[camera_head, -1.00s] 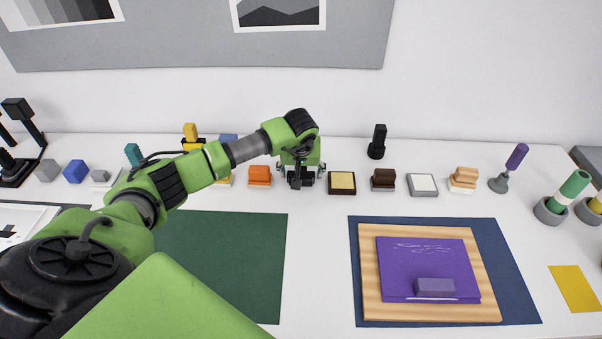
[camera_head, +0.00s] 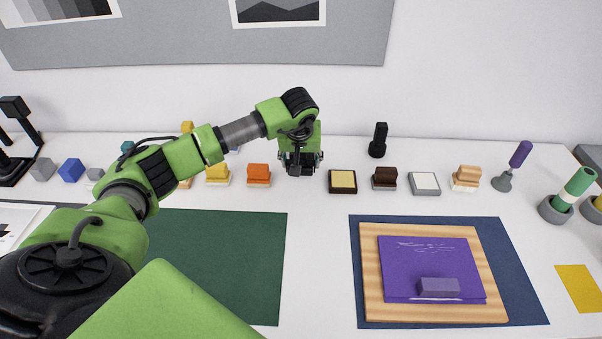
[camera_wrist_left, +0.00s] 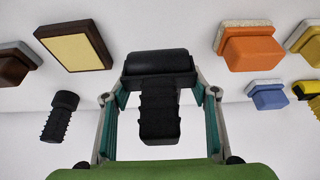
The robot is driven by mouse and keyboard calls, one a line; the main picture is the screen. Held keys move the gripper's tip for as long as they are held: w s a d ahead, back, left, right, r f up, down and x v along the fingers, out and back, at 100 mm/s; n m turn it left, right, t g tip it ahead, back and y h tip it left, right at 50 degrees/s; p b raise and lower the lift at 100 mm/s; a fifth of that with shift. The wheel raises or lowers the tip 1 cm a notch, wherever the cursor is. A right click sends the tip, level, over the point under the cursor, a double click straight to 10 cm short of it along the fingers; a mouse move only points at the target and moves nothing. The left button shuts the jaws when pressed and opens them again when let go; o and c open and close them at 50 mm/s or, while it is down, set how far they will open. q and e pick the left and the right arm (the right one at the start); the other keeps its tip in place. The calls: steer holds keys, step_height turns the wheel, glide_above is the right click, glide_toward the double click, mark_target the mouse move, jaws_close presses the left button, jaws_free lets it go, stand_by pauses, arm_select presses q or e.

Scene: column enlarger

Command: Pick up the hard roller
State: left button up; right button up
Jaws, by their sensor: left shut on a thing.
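The hard roller (camera_wrist_left: 159,64) is a black cylinder with a ribbed black handle. In the left wrist view it sits between the two fingers of my left gripper (camera_wrist_left: 160,92), which is shut on it. In the head view my left gripper (camera_head: 300,163) is at the back of the white table, between an orange block and a yellow-topped pad. There the roller is mostly hidden by the gripper and dark against it. My right gripper is not in view.
The yellow-topped pad (camera_head: 342,181) is close on the right, the orange block (camera_head: 259,174) on the left. A black ribbed object (camera_head: 378,141) stands at the back right. A wooden board (camera_head: 370,270) with a purple plate lies in front. The green mat (camera_head: 225,260) looks clear.

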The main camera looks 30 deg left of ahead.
arm_select(q)
steer(key=s+d+r+b, duration=0.2)
steer(key=s+r, duration=0.2)
steer(key=s, duration=0.2)
steer(key=s+d+r+b, duration=0.2)
steer(key=s+r, duration=0.3)
steer(key=s, duration=0.2)
steer(key=shift+d+b, duration=0.3)
steer(key=shift+r, duration=0.1)
steer(key=o, duration=0.8)
steer(key=c, duration=0.7)
steer(key=shift+c, duration=0.2)
